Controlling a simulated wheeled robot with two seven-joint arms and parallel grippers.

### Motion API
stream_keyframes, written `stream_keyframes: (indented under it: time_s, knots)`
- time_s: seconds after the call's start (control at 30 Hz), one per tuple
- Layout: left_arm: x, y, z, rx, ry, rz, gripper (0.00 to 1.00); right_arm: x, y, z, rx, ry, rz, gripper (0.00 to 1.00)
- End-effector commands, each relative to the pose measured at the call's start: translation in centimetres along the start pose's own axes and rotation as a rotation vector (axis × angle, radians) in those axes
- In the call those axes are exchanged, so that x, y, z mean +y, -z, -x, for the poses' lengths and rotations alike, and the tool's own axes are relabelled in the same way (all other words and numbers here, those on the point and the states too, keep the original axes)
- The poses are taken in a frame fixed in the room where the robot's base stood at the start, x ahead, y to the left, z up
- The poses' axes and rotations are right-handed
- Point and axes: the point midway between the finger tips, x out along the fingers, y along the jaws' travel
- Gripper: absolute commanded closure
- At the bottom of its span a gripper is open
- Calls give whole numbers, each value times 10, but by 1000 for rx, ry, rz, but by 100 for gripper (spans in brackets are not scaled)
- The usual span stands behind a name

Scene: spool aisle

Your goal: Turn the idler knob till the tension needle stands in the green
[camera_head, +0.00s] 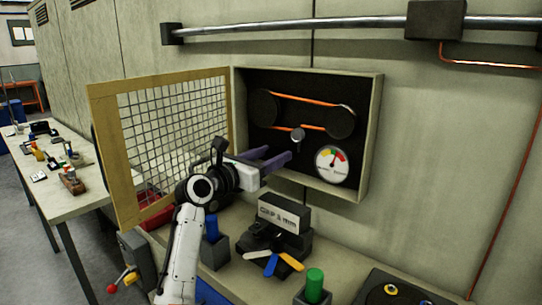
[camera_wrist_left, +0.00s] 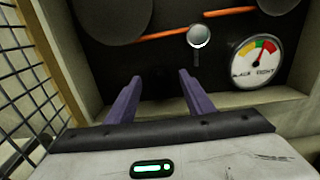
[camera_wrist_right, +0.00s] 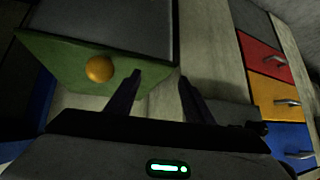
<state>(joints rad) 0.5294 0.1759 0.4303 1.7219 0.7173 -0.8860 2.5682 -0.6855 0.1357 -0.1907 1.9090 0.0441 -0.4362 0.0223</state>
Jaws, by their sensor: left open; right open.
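The idler knob (camera_head: 298,133) is a small pale round knob below the orange belt inside the open wall box. It also shows in the left wrist view (camera_wrist_left: 198,36). The tension gauge (camera_head: 332,165) is a white dial with coloured sectors, right of and below the knob; it is larger in the left wrist view (camera_wrist_left: 255,62). My right gripper (camera_wrist_right: 159,78) is open and empty, outside the head view.
A mesh door (camera_head: 125,209) stands open left of the box. On the bench below are a labelled black block (camera_head: 284,213) and a green cylinder (camera_head: 315,279). The right wrist view shows an orange ball-shaped knob (camera_wrist_right: 100,69) on a green panel and coloured drawers (camera_wrist_right: 272,94).

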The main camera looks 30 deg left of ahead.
Motion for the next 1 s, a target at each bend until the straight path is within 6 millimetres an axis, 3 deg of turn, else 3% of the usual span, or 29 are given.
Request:
stream_keyframes:
  time_s: [0.07,0.3,0.67,1.0]
  knots:
    - [0,0,0,0,0,0,54,0,0,0,0,0,0,52]
    - [0,0,0,0,0,0,93,0,0,0,1,0,0,52]
    - [0,-1,0,-2,0,69,93,0,0,0,1,0,0,52]
    - [0,-1,0,-3,0,314,93,0,0,0,1,0,0,52]
